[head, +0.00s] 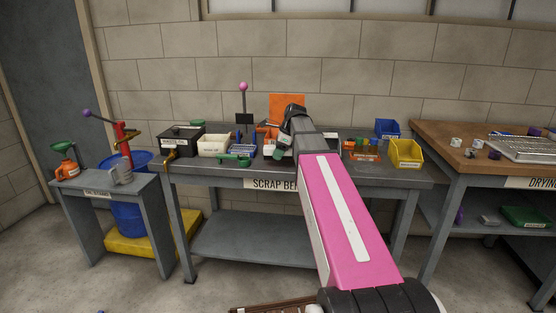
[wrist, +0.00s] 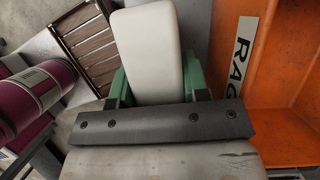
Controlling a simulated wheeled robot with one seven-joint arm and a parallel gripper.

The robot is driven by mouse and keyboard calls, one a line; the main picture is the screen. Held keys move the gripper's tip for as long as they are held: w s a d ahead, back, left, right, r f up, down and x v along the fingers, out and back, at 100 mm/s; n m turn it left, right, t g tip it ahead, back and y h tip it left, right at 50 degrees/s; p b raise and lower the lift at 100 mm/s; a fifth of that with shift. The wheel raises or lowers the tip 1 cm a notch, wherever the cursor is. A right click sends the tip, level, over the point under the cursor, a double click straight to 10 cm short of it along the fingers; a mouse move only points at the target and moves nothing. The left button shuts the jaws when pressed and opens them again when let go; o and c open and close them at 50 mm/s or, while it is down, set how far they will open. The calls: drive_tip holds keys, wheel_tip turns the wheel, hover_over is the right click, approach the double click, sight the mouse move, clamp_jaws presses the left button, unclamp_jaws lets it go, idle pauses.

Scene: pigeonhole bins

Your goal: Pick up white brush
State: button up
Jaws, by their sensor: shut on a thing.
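The white brush (wrist: 147,45) shows in the wrist view as a long pale rounded block, standing out beyond the dark bar of my gripper (wrist: 155,100). My gripper is shut on it. Green parts show on both sides of the white block; I cannot tell whether they belong to the brush. In the head view my gripper (head: 281,147) is over the scrap bench (head: 235,174), near its middle. There the brush is small and mostly hidden by my arm.
An orange bin (wrist: 268,45) with a partly visible "RAG" label is close on the right in the wrist view. The bench also holds a black box (head: 181,141), a cream bin (head: 213,146), a blue bin (head: 387,128) and a yellow bin (head: 405,153). A slatted wooden thing (wrist: 91,48) lies below.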

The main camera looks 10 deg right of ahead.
drive_tip(key=s+a+r, duration=0.4)
drive_tip(key=a+r, duration=0.3)
drive_tip(key=a, duration=0.3)
drive_tip(key=shift+s+a+r, duration=0.2)
drive_tip(key=shift+a+r, duration=0.15)
drive_tip(key=shift+a, duration=0.05)
drive_tip(key=shift+o, duration=0.7)
drive_tip(key=shift+c, duration=0.2)
